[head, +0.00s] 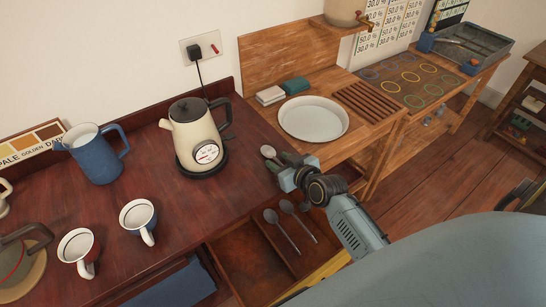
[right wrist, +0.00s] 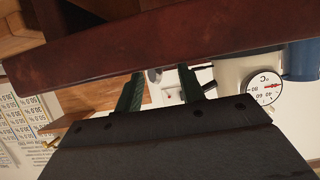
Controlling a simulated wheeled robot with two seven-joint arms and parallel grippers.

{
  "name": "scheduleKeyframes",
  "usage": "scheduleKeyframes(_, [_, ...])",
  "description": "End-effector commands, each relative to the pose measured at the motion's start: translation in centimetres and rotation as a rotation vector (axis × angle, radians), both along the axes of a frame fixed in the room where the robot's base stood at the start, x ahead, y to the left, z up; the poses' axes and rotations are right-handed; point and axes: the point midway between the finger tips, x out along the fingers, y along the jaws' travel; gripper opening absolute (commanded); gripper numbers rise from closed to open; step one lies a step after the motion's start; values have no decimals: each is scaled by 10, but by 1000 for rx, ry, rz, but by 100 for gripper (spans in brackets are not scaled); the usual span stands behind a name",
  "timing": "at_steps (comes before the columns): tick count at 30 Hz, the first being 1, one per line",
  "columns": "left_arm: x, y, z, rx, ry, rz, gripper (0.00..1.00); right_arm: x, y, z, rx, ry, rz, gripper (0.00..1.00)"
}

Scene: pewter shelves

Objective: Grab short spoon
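My right gripper (head: 279,163) reaches in over the right edge of the dark red counter, near the kettle. A spoon (head: 268,151) shows its pale bowl at the fingertips; its handle is hidden by the gripper. In the right wrist view the fingers (right wrist: 160,74) stand apart, with a small grey piece, perhaps the spoon, between them. I see no finger closed on it. Two more spoons lie in the open drawer below: one on the left (head: 281,228) and one on the right (head: 298,219). Which spoon is shortest I cannot tell. My left gripper is out of view.
A cream kettle (head: 194,136) stands left of the gripper. A blue jug (head: 97,158), a blue mug (head: 137,218) and a red mug (head: 76,250) stand farther left. A white plate (head: 313,118) lies on the wooden unit behind. The counter edge (right wrist: 150,43) runs close to the fingers.

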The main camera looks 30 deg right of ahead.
Motion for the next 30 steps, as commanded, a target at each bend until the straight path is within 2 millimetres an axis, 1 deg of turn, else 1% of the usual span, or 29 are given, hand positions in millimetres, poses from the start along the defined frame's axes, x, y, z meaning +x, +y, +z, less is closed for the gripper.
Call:
scheduleKeyframes(2, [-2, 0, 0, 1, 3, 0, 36, 0, 0, 0, 0, 0, 0, 38])
scheduleKeyframes(9, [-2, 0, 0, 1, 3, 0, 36, 0, 0, 0, 0, 0, 0, 6])
scheduleKeyframes(11, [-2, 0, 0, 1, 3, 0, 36, -1, 0, 0, 0, 0, 0, 0])
scheduleKeyframes(19, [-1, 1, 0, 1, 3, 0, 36, 0, 0, 1, 0, -1, 0, 0])
scheduleKeyframes(22, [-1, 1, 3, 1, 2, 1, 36, 0, 0, 8, -1, -2, 0, 0])
scheduleKeyframes(26, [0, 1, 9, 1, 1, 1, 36, 0, 0, 32, -1, -4, 0, 0])
scheduleKeyframes(30, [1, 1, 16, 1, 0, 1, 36, 0, 0, 61, -1, -5, -1, 0])
